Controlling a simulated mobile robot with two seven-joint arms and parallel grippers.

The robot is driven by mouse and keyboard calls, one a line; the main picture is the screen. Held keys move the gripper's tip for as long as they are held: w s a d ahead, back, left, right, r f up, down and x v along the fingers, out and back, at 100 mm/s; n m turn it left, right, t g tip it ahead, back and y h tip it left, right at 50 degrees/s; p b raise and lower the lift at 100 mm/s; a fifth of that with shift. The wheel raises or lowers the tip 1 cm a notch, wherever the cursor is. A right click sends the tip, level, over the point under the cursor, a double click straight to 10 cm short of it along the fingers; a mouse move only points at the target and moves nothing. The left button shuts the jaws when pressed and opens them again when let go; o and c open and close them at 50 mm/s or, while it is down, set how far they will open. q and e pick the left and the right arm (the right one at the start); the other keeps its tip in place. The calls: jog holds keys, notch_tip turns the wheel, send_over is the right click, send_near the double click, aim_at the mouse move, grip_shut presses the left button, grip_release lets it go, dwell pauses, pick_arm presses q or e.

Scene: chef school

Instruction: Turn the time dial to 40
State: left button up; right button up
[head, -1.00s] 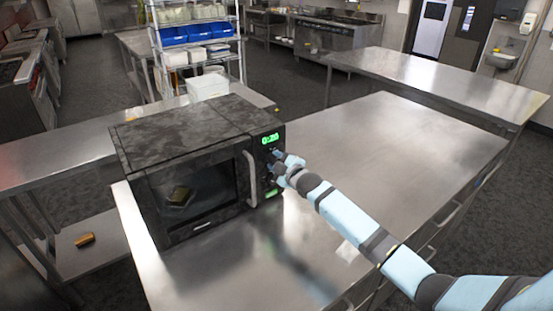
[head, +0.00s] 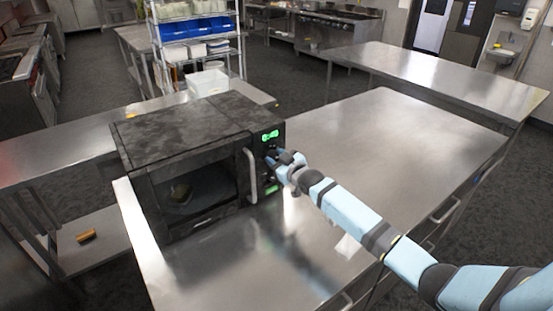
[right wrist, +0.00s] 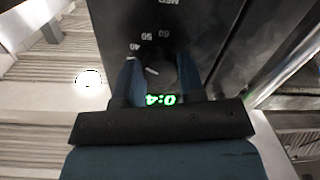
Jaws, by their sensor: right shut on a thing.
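The dark, mottled microwave (head: 180,128) stands on the steel table with its door shut. A green display (head: 270,135) is lit on its control panel; its digits are blurred in the head view. My right gripper (head: 274,157) is at the panel below the display. In the right wrist view its fingers are on either side of the time dial (right wrist: 156,72), closed on it. The dial's white pointer mark slants up-left, towards the printed 40 (right wrist: 135,47). The partly hidden display (right wrist: 160,100) appears upside down and begins "0:4". My left gripper is not in view.
The microwave's door handle (head: 251,176) is just left of my right gripper. A greenish item (head: 181,192) shows behind the door glass. The steel table (head: 390,130) is clear to the right. A white bin (head: 208,83) stands behind the microwave.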

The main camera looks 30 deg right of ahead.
dwell(0.3)
jog(key=o, duration=0.9)
jog(key=shift+s, duration=0.1)
jog(key=s, duration=0.4)
jog(key=s+d+b, duration=0.1)
jog(key=s, duration=0.4)
jog(key=s+d+r, duration=0.1)
jog(key=s, duration=0.3)
jog(key=shift+s+d+b, duration=0.2)
jog(key=shift+b, duration=0.2)
jog(key=shift+f, duration=0.1)
